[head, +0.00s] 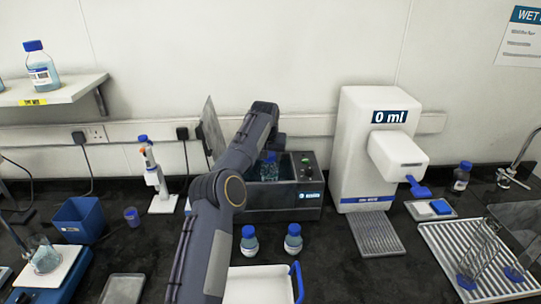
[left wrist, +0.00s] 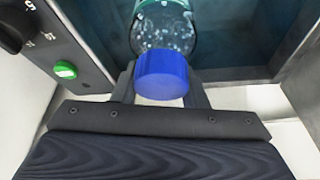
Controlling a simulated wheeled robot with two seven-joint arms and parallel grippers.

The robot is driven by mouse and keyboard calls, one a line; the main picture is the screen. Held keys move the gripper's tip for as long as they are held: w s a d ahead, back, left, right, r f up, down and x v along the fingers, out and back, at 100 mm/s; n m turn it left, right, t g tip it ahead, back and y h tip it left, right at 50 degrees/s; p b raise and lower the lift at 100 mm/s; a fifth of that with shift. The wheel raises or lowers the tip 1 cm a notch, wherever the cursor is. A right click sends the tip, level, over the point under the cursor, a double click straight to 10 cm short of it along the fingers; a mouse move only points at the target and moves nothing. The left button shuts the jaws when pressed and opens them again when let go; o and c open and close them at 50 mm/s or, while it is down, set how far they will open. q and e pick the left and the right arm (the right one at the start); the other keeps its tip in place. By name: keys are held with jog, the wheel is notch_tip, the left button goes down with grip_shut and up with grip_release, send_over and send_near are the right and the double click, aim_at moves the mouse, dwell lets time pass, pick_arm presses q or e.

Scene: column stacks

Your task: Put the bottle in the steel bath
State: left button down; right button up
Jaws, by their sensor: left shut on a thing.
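The steel bath (head: 284,195) stands at the back centre of the bench, with its lid (head: 212,128) raised at the left. My left arm reaches over it. My left gripper (left wrist: 160,92) is shut on a clear bottle with a blue cap (left wrist: 162,74), with a finger on either side near the cap. The bottle (head: 269,168) is at the bath's opening in the head view, partly hidden by my arm. In the left wrist view its lower body lies within the bath's walls (left wrist: 232,74). I cannot tell whether it touches the bath floor. My right gripper is out of view.
Two blue-capped bottles (head: 249,242) (head: 293,240) stand in front of the bath, behind a white tray (head: 258,284). A white dispenser (head: 364,150) stands right of the bath. A pipette stand (head: 160,203) is at its left. The draining rack (head: 480,262) fills the right.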

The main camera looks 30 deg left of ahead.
pick_arm(q)
jog(key=shift+f, duration=0.5)
jog(key=c, duration=0.9)
grip_release()
jog(key=shift+o, duration=0.2)
